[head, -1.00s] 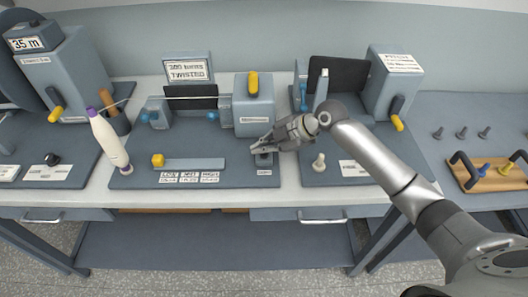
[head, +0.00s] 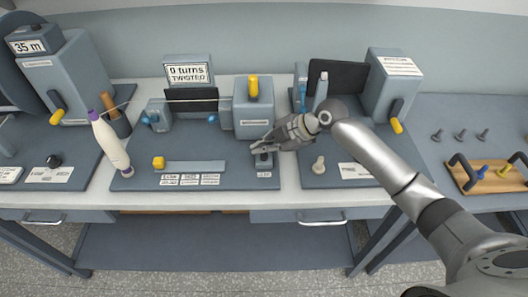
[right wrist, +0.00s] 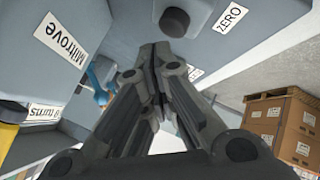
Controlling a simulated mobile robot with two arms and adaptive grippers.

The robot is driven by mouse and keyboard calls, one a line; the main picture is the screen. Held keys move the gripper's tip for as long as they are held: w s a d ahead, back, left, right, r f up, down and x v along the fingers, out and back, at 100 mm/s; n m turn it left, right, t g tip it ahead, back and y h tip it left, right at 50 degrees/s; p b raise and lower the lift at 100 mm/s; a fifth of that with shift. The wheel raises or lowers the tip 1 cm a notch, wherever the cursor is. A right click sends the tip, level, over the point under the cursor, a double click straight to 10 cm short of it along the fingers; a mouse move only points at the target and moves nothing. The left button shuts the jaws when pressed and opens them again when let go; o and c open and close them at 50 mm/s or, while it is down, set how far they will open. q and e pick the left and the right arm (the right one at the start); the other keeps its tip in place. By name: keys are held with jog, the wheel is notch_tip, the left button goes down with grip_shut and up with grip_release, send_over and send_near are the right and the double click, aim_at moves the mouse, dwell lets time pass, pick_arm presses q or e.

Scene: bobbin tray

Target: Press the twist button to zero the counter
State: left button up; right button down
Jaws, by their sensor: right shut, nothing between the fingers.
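The dark round twist button (head: 263,156) sits on a small block at the front right corner of the middle station. It shows in the right wrist view (right wrist: 174,22) beside a label reading ZERO (right wrist: 231,17). The counter sign (head: 187,73) at the back of that station reads 0 turns TWISTED. My right gripper (head: 254,147) is shut and empty, with its fingertips close over the button. In the right wrist view the fingertips (right wrist: 154,50) appear just short of the button; I cannot tell whether they touch. My left gripper is not in view.
A grey box with a yellow lever (head: 253,88) stands behind my right gripper. A pale peg (head: 318,165) stands to its right. A white and purple bobbin (head: 109,143) leans at left with a thread running right. A wooden tray (head: 490,178) lies far right.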

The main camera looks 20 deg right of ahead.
aim_at(263, 158)
jog(key=shift+r, duration=0.1)
jog(key=shift+r+p, duration=1.85)
jog(key=shift+r, duration=0.7)
jog(key=shift+f, duration=0.1)
